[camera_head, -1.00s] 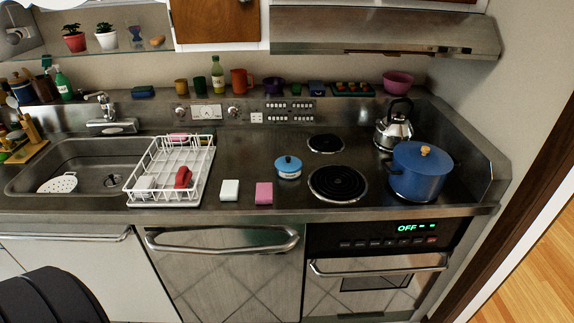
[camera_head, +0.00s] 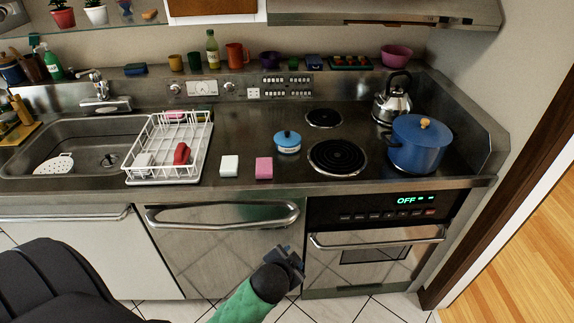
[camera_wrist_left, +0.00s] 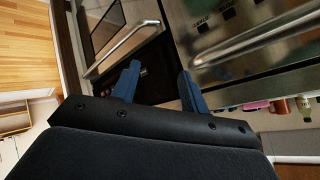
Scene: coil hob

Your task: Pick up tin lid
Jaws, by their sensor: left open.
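A small round tin with a blue lid (camera_head: 288,137) stands on the steel counter, left of the coil burners. The lid has a small knob on top and appears seated on the tin. My left gripper (camera_head: 291,259) is low in front of the cabinet and oven, below the counter edge and well apart from the lid. In the left wrist view its two blue fingers (camera_wrist_left: 158,82) are spread apart with nothing between them. The lid cannot be made out in that view. My right gripper is not in view.
A white sponge (camera_head: 229,166) and a pink sponge (camera_head: 264,168) lie left of the tin. A dish rack (camera_head: 170,150) stands further left. A blue pot (camera_head: 418,146) and kettle (camera_head: 394,101) stand right. The oven handle (camera_head: 376,240) sticks out below the counter.

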